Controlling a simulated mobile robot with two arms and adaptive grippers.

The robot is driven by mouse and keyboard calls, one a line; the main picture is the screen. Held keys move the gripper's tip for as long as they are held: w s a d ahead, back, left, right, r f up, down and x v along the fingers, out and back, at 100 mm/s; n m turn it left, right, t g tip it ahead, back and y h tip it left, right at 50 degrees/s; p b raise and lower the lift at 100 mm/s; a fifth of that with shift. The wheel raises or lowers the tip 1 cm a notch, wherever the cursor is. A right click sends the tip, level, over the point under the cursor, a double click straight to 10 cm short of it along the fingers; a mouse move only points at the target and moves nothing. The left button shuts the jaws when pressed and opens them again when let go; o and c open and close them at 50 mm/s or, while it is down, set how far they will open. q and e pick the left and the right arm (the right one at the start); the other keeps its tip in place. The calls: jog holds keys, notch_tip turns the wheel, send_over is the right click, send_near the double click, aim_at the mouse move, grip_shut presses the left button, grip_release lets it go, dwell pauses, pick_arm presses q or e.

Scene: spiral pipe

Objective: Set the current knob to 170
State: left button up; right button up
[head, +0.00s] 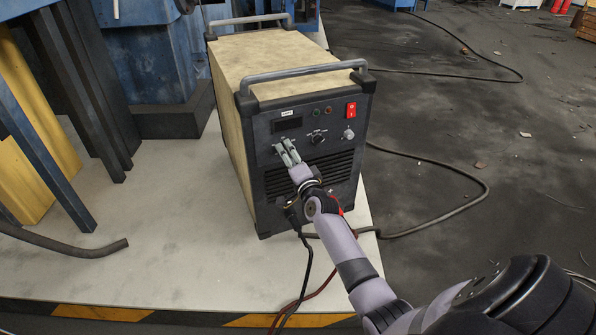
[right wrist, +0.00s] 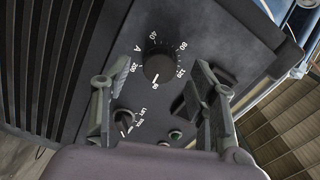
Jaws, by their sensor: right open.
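The current knob (right wrist: 158,64) is a round black dial in the right wrist view, with white numbers around it and an "A" beside it. Its pointer is too small to read for certain. My right gripper (right wrist: 163,72) is open, with one finger on each side of the knob and gaps between. How near the fingertips are to the panel is hard to tell. In the head view my right gripper (head: 284,149) is at the left part of the front panel of the beige and black machine (head: 226,80) and hides the knob there. My left gripper is out of view.
A smaller selector knob (right wrist: 124,117) and a green button (right wrist: 175,134) are close to the fingers. The panel also has a red switch (head: 350,109), a dark display (head: 288,125) and a silver knob (head: 349,133). Cables (head: 305,262) hang below my right arm.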

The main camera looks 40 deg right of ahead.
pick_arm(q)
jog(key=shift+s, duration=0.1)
pick_arm(e)
jog(key=v, duration=1)
jog(key=shift+a, duration=0.1)
